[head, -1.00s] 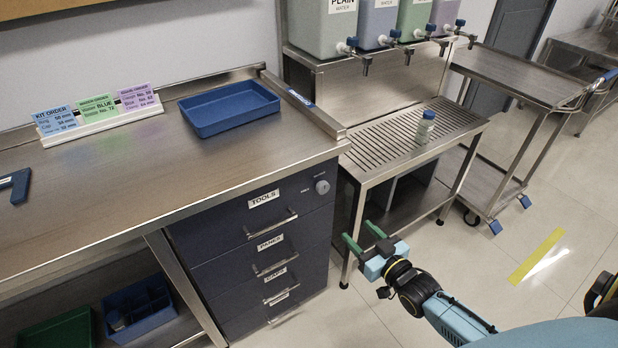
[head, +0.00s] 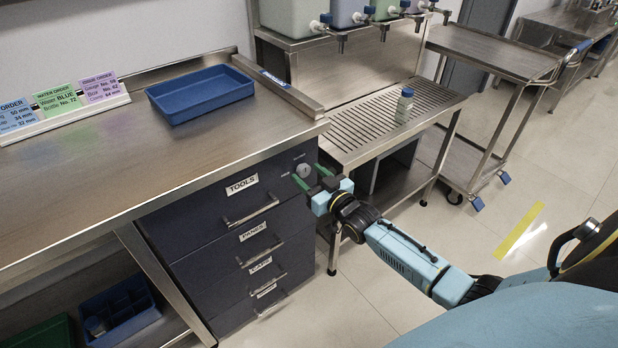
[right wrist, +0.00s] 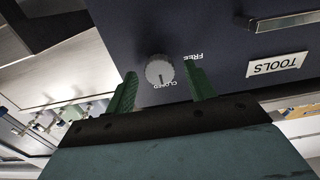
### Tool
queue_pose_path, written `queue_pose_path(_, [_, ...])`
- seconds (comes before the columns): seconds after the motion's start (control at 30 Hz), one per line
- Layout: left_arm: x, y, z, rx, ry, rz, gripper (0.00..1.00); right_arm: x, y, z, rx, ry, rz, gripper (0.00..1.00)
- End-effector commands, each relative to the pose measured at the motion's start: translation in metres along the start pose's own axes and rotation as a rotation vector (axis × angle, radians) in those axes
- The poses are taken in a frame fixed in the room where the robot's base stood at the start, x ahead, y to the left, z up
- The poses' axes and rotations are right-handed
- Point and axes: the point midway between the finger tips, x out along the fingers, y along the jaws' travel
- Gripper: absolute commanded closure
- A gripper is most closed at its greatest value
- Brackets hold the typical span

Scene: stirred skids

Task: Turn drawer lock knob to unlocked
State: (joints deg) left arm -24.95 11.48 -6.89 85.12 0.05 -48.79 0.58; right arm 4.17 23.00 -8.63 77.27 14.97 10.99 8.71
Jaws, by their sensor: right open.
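The drawer lock knob (head: 303,170) is a round silver dial at the upper right of the dark TOOLS drawer (head: 213,207). In the right wrist view the knob (right wrist: 159,70) shows between the words CLOSED and FREE, and its dark mark points towards CLOSED. My right gripper (head: 309,175) is open in front of the drawer face. Its two green fingers (right wrist: 160,75) stand on either side of the knob in the wrist view, with visible gaps; contact is not apparent. My left gripper is not in view.
The steel worktop (head: 150,150) overhangs just above the drawer. The TOOLS drawer handle (head: 251,211) sticks out left of the knob. A slatted steel stand (head: 370,130) with a small bottle (head: 404,105) is at the right. A blue tray (head: 200,93) lies on the worktop.

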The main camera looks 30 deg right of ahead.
Motion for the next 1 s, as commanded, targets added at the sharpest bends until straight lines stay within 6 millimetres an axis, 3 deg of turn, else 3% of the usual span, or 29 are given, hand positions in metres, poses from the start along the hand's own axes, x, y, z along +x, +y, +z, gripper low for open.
queue_pose_path(0.4, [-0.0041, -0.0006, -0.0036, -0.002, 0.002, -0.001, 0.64, 0.0062, 0.0000, -0.0003, 0.000, 0.000, 0.000, 0.46])
queue_pose_path(0.73, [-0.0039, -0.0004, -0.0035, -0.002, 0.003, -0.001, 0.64, 0.0059, -0.0001, -0.0002, 0.000, 0.000, 0.000, 0.89])
queue_pose_path(1.0, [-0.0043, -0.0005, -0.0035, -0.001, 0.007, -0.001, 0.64, 0.0059, -0.0004, -0.0004, -0.027, 0.000, 0.000, 0.90])
